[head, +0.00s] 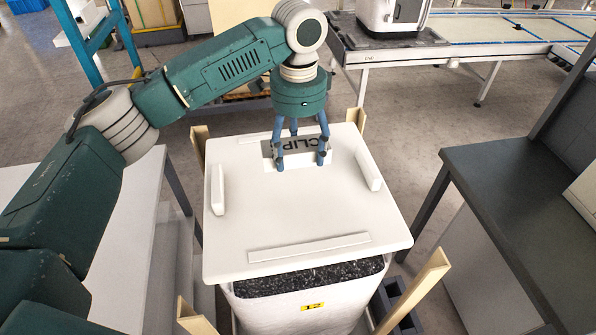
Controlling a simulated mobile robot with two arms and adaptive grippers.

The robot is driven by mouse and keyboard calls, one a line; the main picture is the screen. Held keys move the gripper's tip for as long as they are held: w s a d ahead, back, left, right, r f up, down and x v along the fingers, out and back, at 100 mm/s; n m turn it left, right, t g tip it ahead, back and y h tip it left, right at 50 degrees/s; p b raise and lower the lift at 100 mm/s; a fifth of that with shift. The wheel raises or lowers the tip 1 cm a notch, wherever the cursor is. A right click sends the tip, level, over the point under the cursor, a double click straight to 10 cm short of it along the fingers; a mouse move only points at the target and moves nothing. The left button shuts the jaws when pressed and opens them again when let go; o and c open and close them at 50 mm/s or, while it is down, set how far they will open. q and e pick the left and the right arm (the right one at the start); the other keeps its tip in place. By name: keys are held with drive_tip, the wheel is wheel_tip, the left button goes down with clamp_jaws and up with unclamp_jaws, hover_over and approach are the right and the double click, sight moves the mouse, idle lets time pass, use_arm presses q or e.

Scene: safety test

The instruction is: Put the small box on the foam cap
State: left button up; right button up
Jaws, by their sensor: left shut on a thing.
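The foam cap (300,212) is a white square slab with raised strips along its edges. It lies on top of a white bin (300,312) filled with dark granules. The small box (270,148), grey with the dark letters "CLIP", is at the far part of the cap. My left gripper (302,160) reaches down from above with its blue fingers and is shut on the small box. The fingers partly cover the box. I cannot tell whether the box touches the cap's surface. My right gripper is not in view.
Wooden posts (425,280) stand around the bin's corners. A dark table (520,185) is on the right, and a white table (125,225) is on the left under my left arm. A conveyor (500,28) with a white machine (392,15) stands behind. The cap's middle is clear.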

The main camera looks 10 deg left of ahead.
sight(298, 162)
use_arm(q)
wheel_tip(298, 162, down, 4)
drive_tip(key=shift+r, duration=0.25)
drive_tip(key=shift+f+p, duration=0.6)
drive_tip(key=shift+f, duration=1.6)
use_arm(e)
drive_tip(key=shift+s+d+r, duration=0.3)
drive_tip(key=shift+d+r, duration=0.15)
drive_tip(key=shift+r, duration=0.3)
use_arm(q)
drive_tip(key=o, duration=1.2)
drive_tip(key=shift+f, duration=0.1)
drive_tip(key=shift+o, duration=0.2)
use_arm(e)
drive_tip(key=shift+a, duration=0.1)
use_arm(q)
drive_tip(key=shift+r, duration=0.4)
wheel_tip(298, 162, up, 12)
drive_tip(key=b, duration=0.2)
drive_tip(key=shift+f+b, duration=0.25)
drive_tip(key=shift+b, duration=0.15)
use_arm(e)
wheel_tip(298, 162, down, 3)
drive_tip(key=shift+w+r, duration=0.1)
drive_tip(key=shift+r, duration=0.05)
